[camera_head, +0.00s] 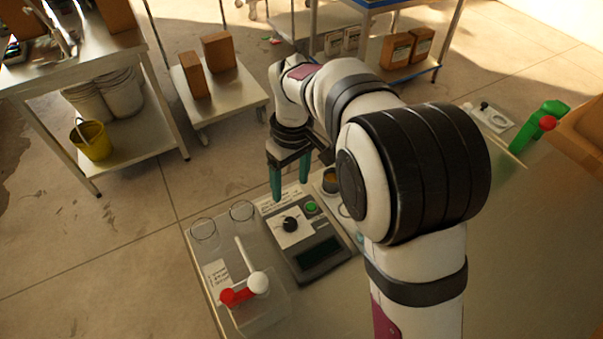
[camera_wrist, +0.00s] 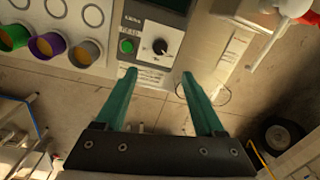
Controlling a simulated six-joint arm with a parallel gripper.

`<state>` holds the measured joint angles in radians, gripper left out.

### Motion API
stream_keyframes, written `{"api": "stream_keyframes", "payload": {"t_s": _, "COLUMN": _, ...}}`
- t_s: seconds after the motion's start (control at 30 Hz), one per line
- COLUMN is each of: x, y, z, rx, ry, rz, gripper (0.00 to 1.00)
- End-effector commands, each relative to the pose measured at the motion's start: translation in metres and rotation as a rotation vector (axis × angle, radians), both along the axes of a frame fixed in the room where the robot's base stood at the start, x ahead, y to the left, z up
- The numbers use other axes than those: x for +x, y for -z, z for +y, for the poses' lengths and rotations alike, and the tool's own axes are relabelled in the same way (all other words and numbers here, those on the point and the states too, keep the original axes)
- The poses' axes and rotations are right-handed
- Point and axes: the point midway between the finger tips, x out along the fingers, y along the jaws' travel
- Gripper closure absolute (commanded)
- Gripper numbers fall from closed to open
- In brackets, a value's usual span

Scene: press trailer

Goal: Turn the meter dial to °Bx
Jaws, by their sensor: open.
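The meter (camera_head: 310,240) is a grey box on the metal bench, with a dark display in its lower part. Its dial is a black round knob (camera_head: 291,224) on a white plate, beside a green button (camera_head: 311,208). In the wrist view the dial (camera_wrist: 160,46) shows a white pointer mark, and the green button (camera_wrist: 127,46) is to its left. The labels around the dial are too small to read. My gripper (camera_wrist: 157,85) has teal fingers, open and empty. In the head view the gripper (camera_head: 290,190) is above the meter's far end, apart from the dial.
Clear cups (camera_head: 204,232) stand left of the meter. In the wrist view a holder with coloured-rim cups (camera_wrist: 48,46) stands beside the meter. A green bottle (camera_head: 541,127) is far right.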

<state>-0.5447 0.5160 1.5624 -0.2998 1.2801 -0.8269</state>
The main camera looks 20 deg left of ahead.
Motion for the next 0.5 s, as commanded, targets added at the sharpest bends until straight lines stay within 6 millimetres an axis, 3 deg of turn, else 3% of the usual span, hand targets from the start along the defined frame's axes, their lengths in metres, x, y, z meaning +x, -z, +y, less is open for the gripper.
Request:
{"api": "stream_keyframes", "payload": {"t_s": 0.3, "x": -0.005, "y": 0.094, "z": 0.001, "rx": -0.003, "ry": 0.004, "rz": 0.005, "gripper": 0.29}}
{"api": "stream_keyframes", "payload": {"t_s": 0.5, "x": -0.006, "y": 0.125, "z": 0.002, "rx": -0.001, "ry": 0.006, "rz": 0.002, "gripper": 0.29}}
